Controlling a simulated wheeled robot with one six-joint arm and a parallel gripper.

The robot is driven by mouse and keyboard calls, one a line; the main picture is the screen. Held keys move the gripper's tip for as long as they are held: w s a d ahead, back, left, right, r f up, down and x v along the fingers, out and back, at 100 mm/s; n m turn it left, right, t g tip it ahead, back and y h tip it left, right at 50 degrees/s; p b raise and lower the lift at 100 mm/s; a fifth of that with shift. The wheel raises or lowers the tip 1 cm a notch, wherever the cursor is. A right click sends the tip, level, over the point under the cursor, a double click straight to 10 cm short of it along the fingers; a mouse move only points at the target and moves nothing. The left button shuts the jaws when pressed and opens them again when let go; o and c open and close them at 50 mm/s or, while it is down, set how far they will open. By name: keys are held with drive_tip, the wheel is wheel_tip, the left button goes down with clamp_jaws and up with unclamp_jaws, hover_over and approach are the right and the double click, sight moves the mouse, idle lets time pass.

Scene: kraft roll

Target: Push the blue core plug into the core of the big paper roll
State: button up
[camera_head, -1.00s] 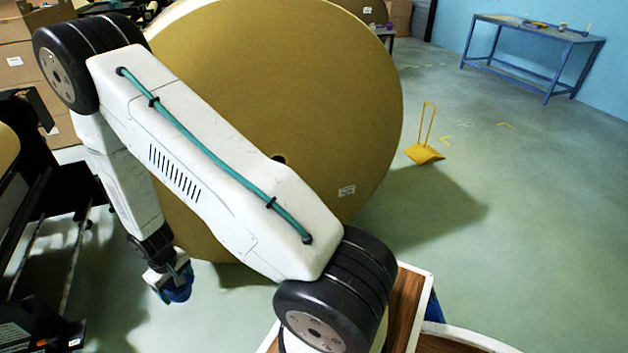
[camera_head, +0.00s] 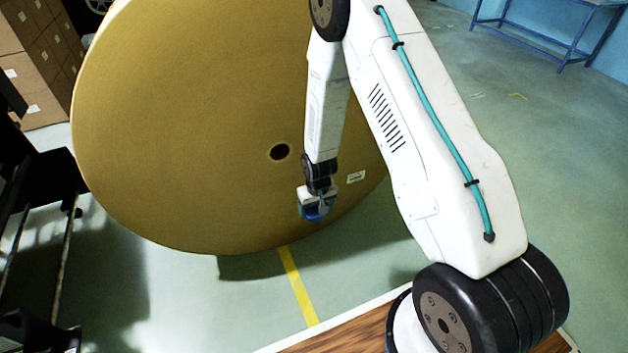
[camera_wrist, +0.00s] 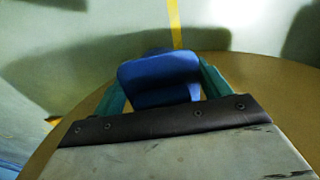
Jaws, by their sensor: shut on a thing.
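The big paper roll (camera_head: 190,130) stands on its edge in the head view, its tan flat face toward me. Its core (camera_head: 280,152) is a dark round hole near the middle of that face and looks empty. My gripper (camera_head: 317,212) is shut on the blue core plug (camera_head: 313,216), to the right of and below the core in the picture. In the wrist view the plug (camera_wrist: 160,78) sits between the two green fingers of my gripper (camera_wrist: 160,90). The core does not show in the wrist view. The gap between plug and roll face is hard to judge.
A dark machine frame with rails (camera_head: 45,220) stands at the left. Stacked cardboard boxes (camera_head: 35,65) are behind it. A blue table (camera_head: 550,35) stands at the far right. A yellow line (camera_head: 298,285) marks the floor. Open floor (camera_head: 560,180) lies right of the roll.

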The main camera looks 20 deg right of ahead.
drive_tip(key=shift+w+a+f+t, duration=0.1)
drive_tip(key=shift+w+f+t, duration=0.3)
drive_tip(key=shift+w, duration=0.25)
drive_tip(key=shift+w+a+f+t, duration=0.1)
drive_tip(key=shift+w+f+t, duration=0.25)
drive_tip(key=shift+w, duration=0.3)
drive_tip(key=w+a+r+t, duration=0.2)
drive_tip(key=w+t, duration=1.3)
drive_tip(key=shift+w+r+t, duration=0.35)
drive_tip(key=shift+r, duration=0.05)
drive_tip(key=shift+a, duration=0.1)
drive_tip(key=shift+f, duration=0.3)
drive_tip(key=shift+w, duration=0.35)
idle(0.5)
drive_tip(key=shift+w, duration=0.65)
